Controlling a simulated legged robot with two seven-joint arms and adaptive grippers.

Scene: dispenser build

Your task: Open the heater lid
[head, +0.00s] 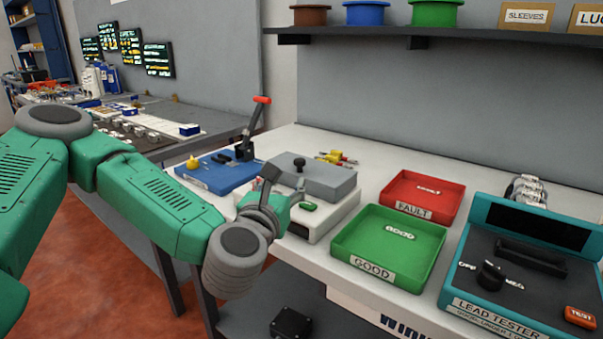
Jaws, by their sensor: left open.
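The heater is a white box (335,213) with a grey lid (330,178) lying flat on top, so it looks shut. A black knob (299,164) stands on the lid. A small green part shows near the heater's front. My left gripper (284,182) is open at the heater's front left, its dark fingers pointing up toward the knob. It looks empty, and I cannot tell whether it touches the lid. My left wrist hides part of the heater's front left. My right gripper is not in view.
A blue fixture (215,172) with an upright red-tipped lever (262,100) stands left of the heater. To the right are a green GOOD tray (362,264), a red FAULT tray (410,209) and the lead tester (500,304). Yellow and red parts (338,158) lie behind the lid.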

